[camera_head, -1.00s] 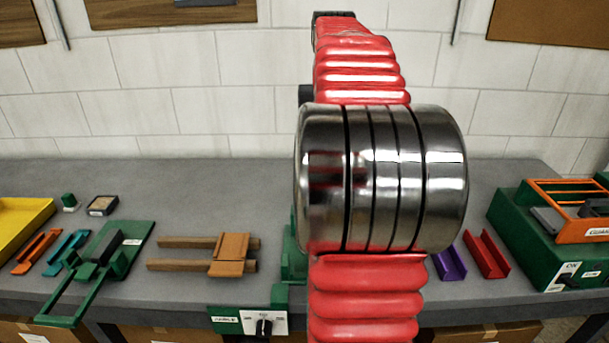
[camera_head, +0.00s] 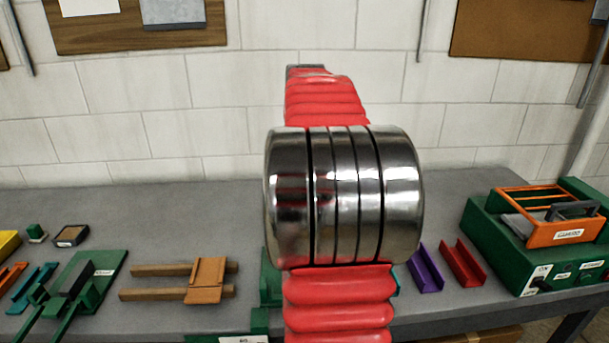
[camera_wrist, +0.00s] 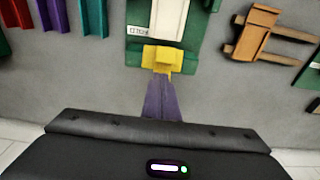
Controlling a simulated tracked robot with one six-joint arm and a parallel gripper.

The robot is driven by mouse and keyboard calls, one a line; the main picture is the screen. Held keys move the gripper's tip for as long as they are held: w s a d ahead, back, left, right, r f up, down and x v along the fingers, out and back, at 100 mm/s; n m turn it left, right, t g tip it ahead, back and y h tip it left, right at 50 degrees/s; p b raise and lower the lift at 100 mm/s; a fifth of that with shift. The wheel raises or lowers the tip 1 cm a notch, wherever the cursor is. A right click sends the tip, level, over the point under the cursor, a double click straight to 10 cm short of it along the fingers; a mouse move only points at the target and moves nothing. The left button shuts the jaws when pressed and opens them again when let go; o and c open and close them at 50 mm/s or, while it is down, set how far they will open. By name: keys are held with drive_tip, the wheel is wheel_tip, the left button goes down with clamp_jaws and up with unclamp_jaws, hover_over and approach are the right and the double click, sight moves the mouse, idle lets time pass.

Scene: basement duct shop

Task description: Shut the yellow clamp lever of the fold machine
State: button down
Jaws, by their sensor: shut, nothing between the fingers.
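The yellow clamp lever (camera_wrist: 161,58) is at the near end of a green machine (camera_wrist: 190,50) with a pale plate and a small label, in the wrist view. I cannot tell how far the lever is turned. My gripper (camera_wrist: 161,82) shows as dull purple fingers, shut together and empty. Their tips are right at the lever's near side in the picture; I cannot tell whether they touch it. In the head view my arm hides the lever and gripper; only green edges of the machine (camera_head: 271,282) show beside the arm.
A wooden slide piece (camera_head: 206,278) and a green jig (camera_head: 88,280) lie left on the grey bench (camera_head: 180,215). Purple (camera_head: 426,270) and red (camera_head: 463,264) channels lie to the right. A green box (camera_head: 487,222) with an orange carrier (camera_head: 560,232) stands farther right.

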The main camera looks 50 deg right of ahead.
drive_tip(key=shift+w+d+f, duration=0.15)
drive_tip(key=shift+f, duration=2.05)
drive_tip(key=shift+s, duration=0.2)
